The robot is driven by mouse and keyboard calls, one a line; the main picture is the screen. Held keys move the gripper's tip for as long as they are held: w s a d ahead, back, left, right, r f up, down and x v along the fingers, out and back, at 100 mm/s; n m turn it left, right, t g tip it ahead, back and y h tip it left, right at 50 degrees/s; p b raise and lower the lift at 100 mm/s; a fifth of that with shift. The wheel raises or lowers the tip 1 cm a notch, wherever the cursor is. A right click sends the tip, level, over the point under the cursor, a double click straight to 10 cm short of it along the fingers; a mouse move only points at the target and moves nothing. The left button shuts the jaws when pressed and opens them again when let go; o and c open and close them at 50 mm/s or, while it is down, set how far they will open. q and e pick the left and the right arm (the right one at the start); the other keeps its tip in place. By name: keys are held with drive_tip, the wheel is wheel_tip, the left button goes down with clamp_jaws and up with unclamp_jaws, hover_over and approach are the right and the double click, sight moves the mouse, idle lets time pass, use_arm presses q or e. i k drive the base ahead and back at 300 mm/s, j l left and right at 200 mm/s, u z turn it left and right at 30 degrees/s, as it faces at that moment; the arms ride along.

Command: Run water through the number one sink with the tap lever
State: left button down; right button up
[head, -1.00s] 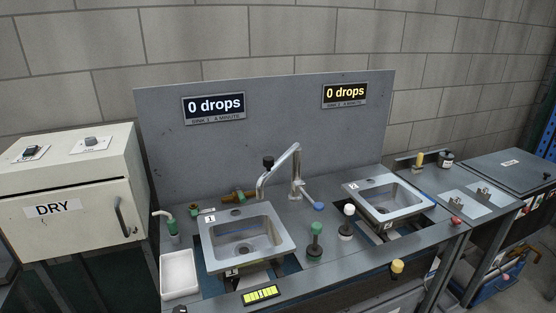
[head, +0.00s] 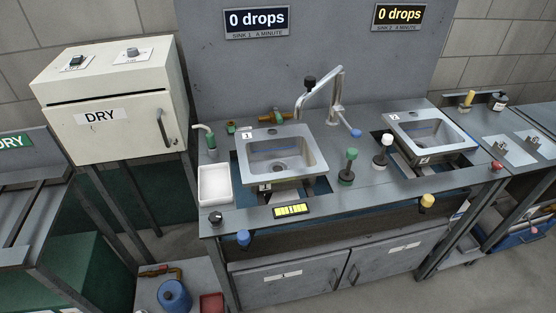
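The number one sink (head: 262,157), a square steel basin with a "1" label, is set in the bench at the middle of the head view. The tap (head: 323,90) stands behind it to the right, its spout reaching left over the sink's back right corner. A black knob (head: 309,81) tops the spout end. A lever with a blue tip (head: 356,133) sticks out at the tap's base, to the right. No water stream shows. The sign above sink 1 (head: 257,21) reads 0 drops. Neither of my grippers is in view.
The number two sink (head: 432,133) lies to the right, under a 0 drops sign (head: 399,16). A white tray (head: 214,186) is left of sink one. A DRY cabinet (head: 107,117) stands further left.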

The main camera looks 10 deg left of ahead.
sight(354, 133)
drive_tip(key=i+l+u, duration=0.15)
drive_tip(key=i+l, duration=0.2)
drive_tip(key=i+l+u, duration=0.15)
drive_tip(key=i+l, duration=0.2)
drive_tip(key=l, duration=0.2)
